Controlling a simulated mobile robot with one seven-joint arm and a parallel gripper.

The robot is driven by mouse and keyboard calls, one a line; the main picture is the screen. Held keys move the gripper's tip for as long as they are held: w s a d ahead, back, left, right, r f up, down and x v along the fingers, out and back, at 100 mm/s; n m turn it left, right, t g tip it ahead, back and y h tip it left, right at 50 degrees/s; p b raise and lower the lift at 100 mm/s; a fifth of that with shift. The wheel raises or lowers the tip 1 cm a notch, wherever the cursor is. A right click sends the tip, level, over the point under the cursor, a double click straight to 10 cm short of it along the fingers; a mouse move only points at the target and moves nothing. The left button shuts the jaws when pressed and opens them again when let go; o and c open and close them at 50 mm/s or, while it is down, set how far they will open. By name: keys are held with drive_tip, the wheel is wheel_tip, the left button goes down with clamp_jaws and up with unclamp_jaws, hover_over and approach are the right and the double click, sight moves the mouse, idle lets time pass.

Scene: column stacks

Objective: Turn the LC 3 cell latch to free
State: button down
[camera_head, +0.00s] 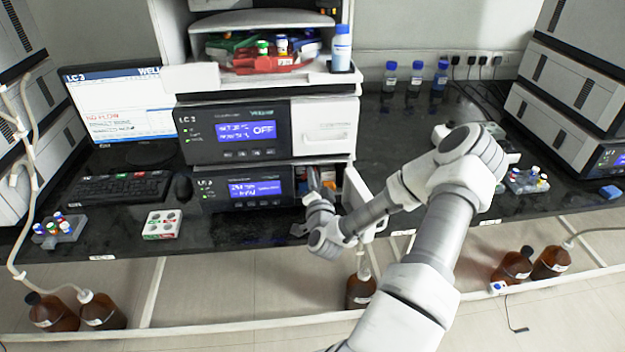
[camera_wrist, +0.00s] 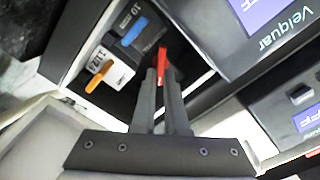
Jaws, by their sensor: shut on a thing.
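The LC 3 stack (camera_head: 240,135) stands left of centre in the head view. Its lowest module has an open bay (camera_head: 318,173) at its right end, with the white door (camera_head: 355,192) swung out. My gripper (camera_head: 316,187) reaches into this bay. In the wrist view my gripper (camera_wrist: 161,78) is shut on a narrow red lever (camera_wrist: 162,55), whose tip shows beyond the fingertips.
The open door stands close to the right of my wrist. A monitor (camera_head: 115,100), keyboard (camera_head: 118,187) and white vial box (camera_head: 162,224) are to the left. Blue-capped bottles (camera_head: 415,72) stand at the back. A brown bottle (camera_head: 360,291) is below the bench edge.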

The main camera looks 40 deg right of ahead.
drive_tip(key=shift+d+f+m+b, duration=0.15)
drive_tip(key=shift+m+b, duration=0.4)
drive_tip(key=shift+m, duration=1.35)
drive_tip(key=shift+f+m+b, duration=0.15)
drive_tip(key=shift+m+b, duration=0.4)
drive_tip(key=shift+m, duration=1.35)
drive_tip(key=c, duration=0.9)
unclamp_jaws()
drive_tip(key=shift+c, duration=0.2)
drive_tip(key=shift+s+f, duration=0.1)
